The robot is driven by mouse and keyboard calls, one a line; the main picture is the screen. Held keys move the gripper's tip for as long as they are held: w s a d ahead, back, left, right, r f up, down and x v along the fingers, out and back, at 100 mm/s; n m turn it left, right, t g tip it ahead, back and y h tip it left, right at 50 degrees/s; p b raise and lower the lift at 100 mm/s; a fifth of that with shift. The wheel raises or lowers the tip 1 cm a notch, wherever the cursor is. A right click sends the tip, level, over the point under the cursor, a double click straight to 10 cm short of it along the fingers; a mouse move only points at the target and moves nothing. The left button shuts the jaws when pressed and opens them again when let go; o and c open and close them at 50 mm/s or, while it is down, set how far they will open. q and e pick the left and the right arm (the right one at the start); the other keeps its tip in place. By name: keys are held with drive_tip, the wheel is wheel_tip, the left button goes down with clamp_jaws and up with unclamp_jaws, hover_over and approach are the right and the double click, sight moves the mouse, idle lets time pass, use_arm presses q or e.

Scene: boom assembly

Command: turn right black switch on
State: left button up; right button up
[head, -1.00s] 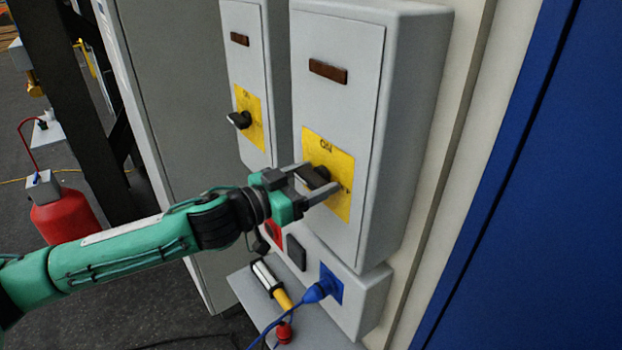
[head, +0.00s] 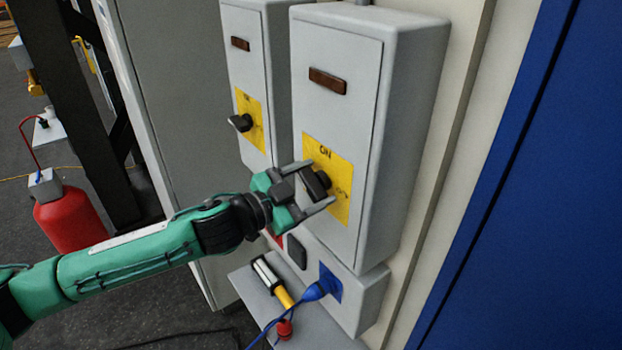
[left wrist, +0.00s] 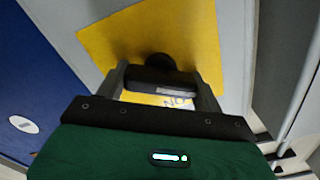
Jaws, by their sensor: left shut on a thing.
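The right black switch (head: 316,184) sits on a yellow plate (head: 325,158) marked ON, on the front of the larger grey box. My left gripper (head: 320,185) is at this switch, with one finger above its handle and one below. In the left wrist view the black handle (left wrist: 158,83) lies across the space between the fingers of my left gripper (left wrist: 161,80), which is shut on it. The ON label shows upside down there, partly hidden by the gripper. My right gripper is not in view.
A second black switch (head: 241,122) is on the smaller grey box to the left. Below are a blue plug (head: 317,291) with its cable and a grey ledge (head: 246,285). A red cylinder (head: 70,220) stands at the left. A blue panel (head: 530,200) is at the right.

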use_arm(q)
drive_tip(key=m+p, duration=0.2)
drive_tip(key=m, duration=0.4)
drive_tip(key=shift+m, duration=0.3)
drive_tip(key=m+p, duration=0.1)
drive_tip(key=m, duration=0.4)
drive_tip(key=shift+s+f, duration=0.1)
drive_tip(key=shift+f, duration=0.05)
drive_tip(key=shift+m, duration=0.3)
drive_tip(key=o, duration=1)
drive_tip(key=shift+s+a, duration=0.1)
drive_tip(key=shift+a, duration=0.15)
drive_tip(key=b+v, duration=0.4)
drive_tip(key=v, duration=0.9)
drive_tip(key=shift+s+b, duration=0.15)
drive_tip(key=shift+b, duration=0.2)
